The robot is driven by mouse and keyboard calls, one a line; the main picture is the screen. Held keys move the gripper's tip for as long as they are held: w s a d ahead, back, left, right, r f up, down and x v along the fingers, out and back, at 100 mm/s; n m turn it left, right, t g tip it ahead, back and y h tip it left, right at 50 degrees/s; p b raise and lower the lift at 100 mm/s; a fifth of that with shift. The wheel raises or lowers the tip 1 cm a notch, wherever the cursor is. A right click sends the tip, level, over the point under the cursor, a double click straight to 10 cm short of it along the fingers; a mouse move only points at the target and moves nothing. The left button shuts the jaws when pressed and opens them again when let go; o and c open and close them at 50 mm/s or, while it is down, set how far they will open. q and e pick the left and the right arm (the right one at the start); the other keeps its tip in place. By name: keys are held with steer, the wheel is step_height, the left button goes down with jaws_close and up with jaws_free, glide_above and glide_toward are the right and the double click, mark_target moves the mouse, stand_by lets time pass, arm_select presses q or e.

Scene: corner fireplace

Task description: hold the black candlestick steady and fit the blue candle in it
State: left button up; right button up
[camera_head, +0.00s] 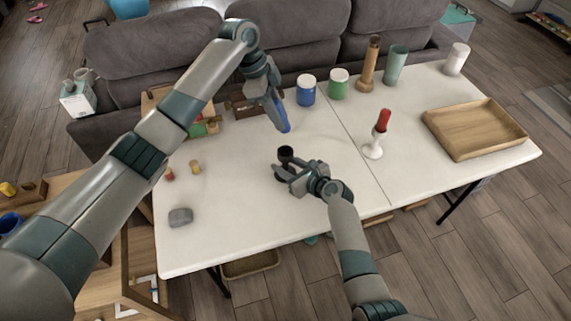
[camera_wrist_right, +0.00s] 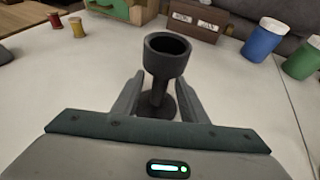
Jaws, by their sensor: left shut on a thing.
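The black candlestick (camera_head: 286,152) stands upright on the white table, and its empty cup faces up in the right wrist view (camera_wrist_right: 166,58). My right gripper (camera_head: 283,174) is low over the table at the candlestick. In the right wrist view its two fingers are apart, one on each side of the stem, with gaps visible. My left gripper (camera_head: 271,97) is shut on the blue candle (camera_head: 282,122). The candle points down, slightly tilted, above and behind the candlestick, apart from it.
On the white table (camera_head: 240,228), a blue jar (camera_head: 306,90) and green jar (camera_head: 338,84) stand behind. A white candlestick with a red candle (camera_head: 380,122) and a wooden tray (camera_head: 474,128) are to the right. A grey stone (camera_head: 180,217) and small spools (camera_head: 195,167) lie left.

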jaws_close()
arm_select(q)
steer(key=shift+s+d+f+n+t+y, duration=0.1)
steer(key=shift+d+f+n+t+y, duration=0.1)
steer(key=shift+d+f+n+y, duration=0.3)
steer(key=shift+s+d+f+n+t+y, duration=0.1)
steer(key=shift+d+f+n+t+y, duration=0.15)
steer(key=shift+f+n+y, duration=0.45)
steer(key=shift+w+d+f+n+y, duration=0.15)
steer(key=shift+f+n+y, duration=0.75)
steer(key=shift+n, duration=0.5)
